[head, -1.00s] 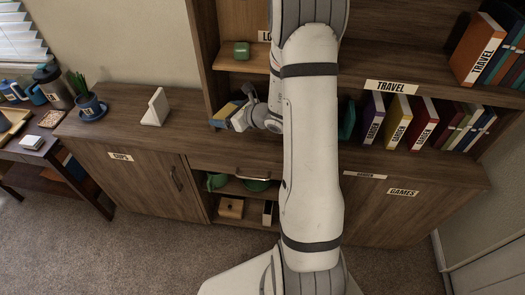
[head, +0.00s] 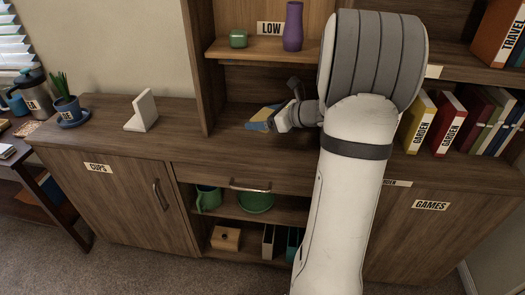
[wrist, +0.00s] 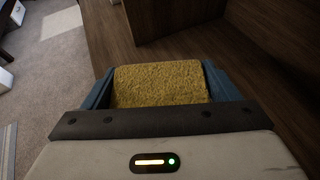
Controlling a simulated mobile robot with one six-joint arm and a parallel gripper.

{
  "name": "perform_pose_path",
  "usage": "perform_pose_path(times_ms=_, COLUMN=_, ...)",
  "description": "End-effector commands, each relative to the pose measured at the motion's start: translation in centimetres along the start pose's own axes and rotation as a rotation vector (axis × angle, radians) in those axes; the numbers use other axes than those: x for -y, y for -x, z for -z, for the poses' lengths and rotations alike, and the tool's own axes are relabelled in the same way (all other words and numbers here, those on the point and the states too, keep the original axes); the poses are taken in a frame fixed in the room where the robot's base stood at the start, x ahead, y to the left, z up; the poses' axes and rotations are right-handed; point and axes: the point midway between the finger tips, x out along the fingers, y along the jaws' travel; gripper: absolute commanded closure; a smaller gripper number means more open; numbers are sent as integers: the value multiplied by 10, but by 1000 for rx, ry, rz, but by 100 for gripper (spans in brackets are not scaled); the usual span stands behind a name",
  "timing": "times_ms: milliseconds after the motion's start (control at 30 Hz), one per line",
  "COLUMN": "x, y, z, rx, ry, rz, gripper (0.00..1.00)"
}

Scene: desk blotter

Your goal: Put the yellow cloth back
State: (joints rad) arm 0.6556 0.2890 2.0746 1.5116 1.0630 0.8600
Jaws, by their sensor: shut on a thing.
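The yellow cloth (wrist: 160,84) is a textured yellow block-like piece between the blue fingers of my gripper (wrist: 157,80) in the wrist view. My gripper is shut on it. In the head view my gripper (head: 264,117) is above the wooden cabinet top (head: 190,128), in front of the shelf unit's lower bay. The cloth shows there only as a small yellowish patch. I cannot tell how high it is above the surface.
A white bookend (head: 145,110) and a potted plant (head: 68,108) stand left on the cabinet top. A green box (head: 238,39) and purple vase (head: 293,27) are on the shelf above. Garden books (head: 420,120) stand right, beyond my arm.

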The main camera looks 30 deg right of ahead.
Motion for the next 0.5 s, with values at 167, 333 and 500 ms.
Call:
perform_pose_path(times_ms=167, x=-1, y=-14, z=34, rx=-1, ry=-5, rz=-2, gripper=37)
perform_pose_path(times_ms=333, x=0, y=-19, z=45, rx=0, ry=-3, rz=-1, gripper=37)
perform_pose_path(times_ms=500, x=-1, y=-28, z=66, rx=-1, ry=-4, rz=-2, gripper=37)
